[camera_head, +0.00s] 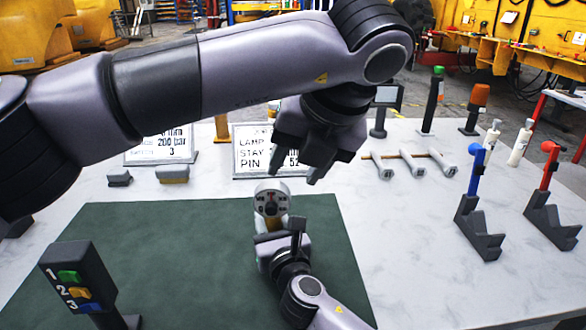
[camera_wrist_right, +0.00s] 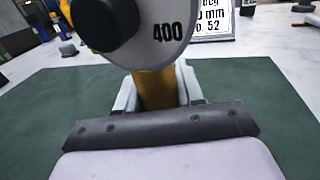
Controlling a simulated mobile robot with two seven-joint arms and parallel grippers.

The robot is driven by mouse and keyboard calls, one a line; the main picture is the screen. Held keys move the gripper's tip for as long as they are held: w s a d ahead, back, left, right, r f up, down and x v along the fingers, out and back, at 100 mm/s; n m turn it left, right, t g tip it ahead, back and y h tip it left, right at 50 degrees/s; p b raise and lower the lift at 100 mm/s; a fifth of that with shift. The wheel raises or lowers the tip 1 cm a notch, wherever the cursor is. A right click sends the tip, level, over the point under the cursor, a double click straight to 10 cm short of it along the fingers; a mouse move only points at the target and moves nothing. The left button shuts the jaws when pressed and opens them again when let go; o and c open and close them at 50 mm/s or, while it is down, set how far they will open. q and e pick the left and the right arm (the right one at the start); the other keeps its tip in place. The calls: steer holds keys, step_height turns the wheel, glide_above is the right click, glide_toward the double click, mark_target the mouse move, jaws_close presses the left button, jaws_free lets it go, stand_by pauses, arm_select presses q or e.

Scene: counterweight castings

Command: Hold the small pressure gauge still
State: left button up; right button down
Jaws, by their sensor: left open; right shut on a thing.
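The small pressure gauge (camera_head: 271,200) stands over the green mat, its round pale face up in the head view. In the right wrist view its dial (camera_wrist_right: 168,42) shows "400", with a dark round part at its left and a brass-coloured stem (camera_wrist_right: 155,90) below. My right gripper (camera_head: 272,228) comes from the front and is shut on the gauge; its pale fingers (camera_wrist_right: 155,82) lie on either side of the stem. My left gripper (camera_head: 296,173) is open and empty, pointing down just behind and above the gauge. Whether the gauge's bottom touches the mat is hidden.
The green mat (camera_head: 150,235) lies on a pale table. A post with buttons 1, 2, 3 (camera_head: 78,280) stands front left. Signs (camera_head: 255,150) stand behind. Hammer-like tools (camera_head: 410,163) lie right of the left gripper; stands with blue (camera_head: 480,230) and red handles (camera_head: 550,215) are farther right.

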steer(key=c, duration=0.6)
jaws_free()
